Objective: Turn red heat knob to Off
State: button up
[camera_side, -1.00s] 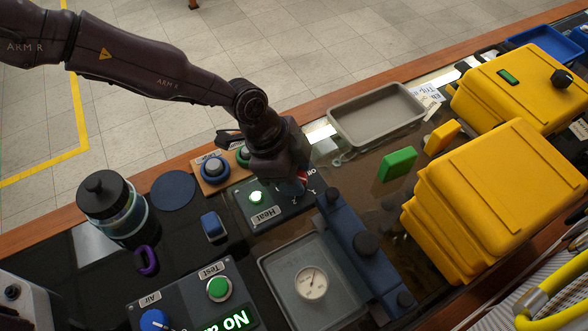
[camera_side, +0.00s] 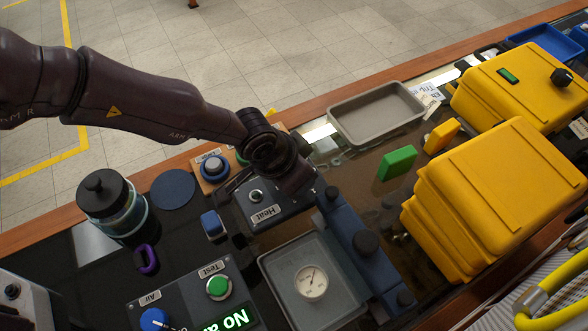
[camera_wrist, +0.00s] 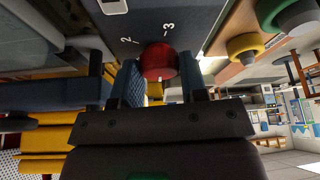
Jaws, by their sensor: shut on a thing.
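The red heat knob (camera_wrist: 158,62) sits between the two fingers of my gripper (camera_wrist: 160,78) in the wrist view. The fingers are shut on it, one on each side. The marks 2 and 3 show on the dark panel beside the knob; its pointer and the Off mark cannot be made out. In the side view, the heat panel (camera_side: 244,210) carries a Heat label and a grey, unlit round light (camera_side: 256,196). My gripper (camera_side: 296,186) covers the knob there.
A blue clamp-like block (camera_side: 345,235) and a clear-lidded tray with a gauge (camera_side: 311,282) stand close to the heat panel. Blue and green buttons (camera_side: 213,167) on a wooden base lie behind it. A grey tray (camera_side: 375,112) and yellow cases (camera_side: 490,195) are to the right.

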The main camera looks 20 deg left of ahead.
jog(key=shift+d+n+t+y, duration=0.1)
jog(key=shift+n+t+y, duration=0.3)
jog(key=shift+n, duration=1.1)
jog(key=o, duration=0.9)
jog(key=shift+r, duration=0.1)
jog(key=v, duration=1.2)
jog(key=shift+d+r, duration=0.1)
jog(key=shift+r, duration=0.35)
